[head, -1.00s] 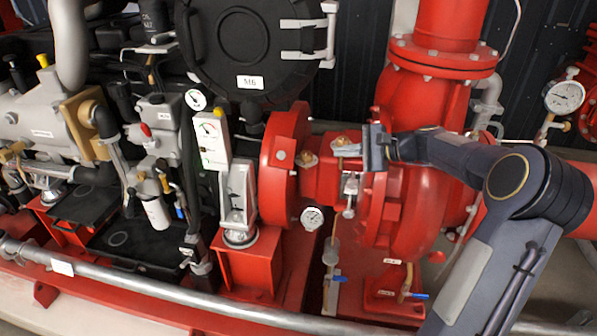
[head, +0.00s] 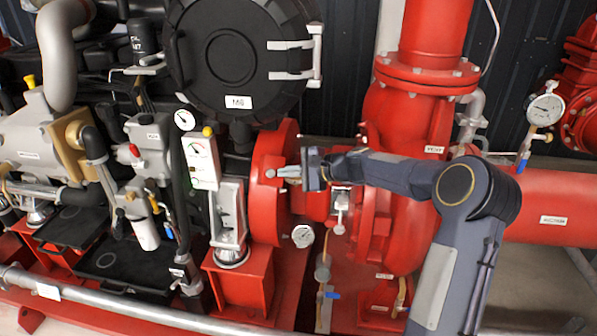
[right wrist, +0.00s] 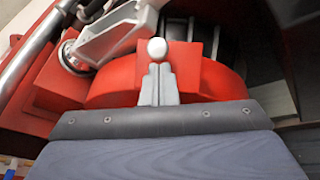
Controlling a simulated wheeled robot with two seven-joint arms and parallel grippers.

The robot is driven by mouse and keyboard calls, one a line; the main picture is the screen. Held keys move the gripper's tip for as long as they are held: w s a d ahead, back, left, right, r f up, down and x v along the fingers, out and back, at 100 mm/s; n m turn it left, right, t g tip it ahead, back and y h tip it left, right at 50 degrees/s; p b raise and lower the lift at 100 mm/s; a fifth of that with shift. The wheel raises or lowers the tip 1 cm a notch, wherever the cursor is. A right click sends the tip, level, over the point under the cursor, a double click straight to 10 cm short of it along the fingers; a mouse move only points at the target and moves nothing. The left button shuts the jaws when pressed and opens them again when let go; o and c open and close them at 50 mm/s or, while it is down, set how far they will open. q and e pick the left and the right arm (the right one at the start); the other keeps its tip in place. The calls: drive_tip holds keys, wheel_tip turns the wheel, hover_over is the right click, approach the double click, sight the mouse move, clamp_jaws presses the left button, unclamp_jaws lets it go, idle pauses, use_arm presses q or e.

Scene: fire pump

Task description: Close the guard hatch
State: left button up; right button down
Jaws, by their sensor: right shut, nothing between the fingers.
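A round red guard housing (head: 262,215) stands between the gauge panel and the red pump. A red plate (head: 262,160) on it, likely the guard hatch, carries a small pale knob (head: 270,173). How far it stands open cannot be told. In the right wrist view, the white ball knob (right wrist: 157,50) shows before the red plate (right wrist: 188,62). My right gripper (head: 280,172) is shut and empty, its fingertips pointing left, close to the knob. In the right wrist view its fingertips (right wrist: 157,70) overlap the knob's lower side; contact cannot be told. My left gripper is out of view.
A big black round cover (head: 232,62) marked M6 hangs above left. A gauge panel (head: 203,160) stands left of the guard. The red pump body (head: 400,240) and vertical pipe (head: 436,30) are right. A grey rail (head: 130,310) crosses the front.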

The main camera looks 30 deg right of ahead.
sight(268, 170)
drive_tip(key=shift+a, duration=0.1)
idle(0.3)
drive_tip(key=h+p, duration=0.1)
drive_tip(key=a+m+h+p, duration=0.1)
drive_tip(key=a+r+h+p, duration=0.1)
drive_tip(key=shift+w+a+m, duration=0.1)
drive_tip(key=shift+w+m, duration=0.2)
drive_tip(key=shift+w, duration=0.1)
drive_tip(key=shift+w+a+f, duration=0.15)
drive_tip(key=shift+a, duration=0.05)
drive_tip(key=shift+w+a+f, duration=0.15)
drive_tip(key=shift+w+a, duration=0.6)
drive_tip(key=shift+a, duration=0.1)
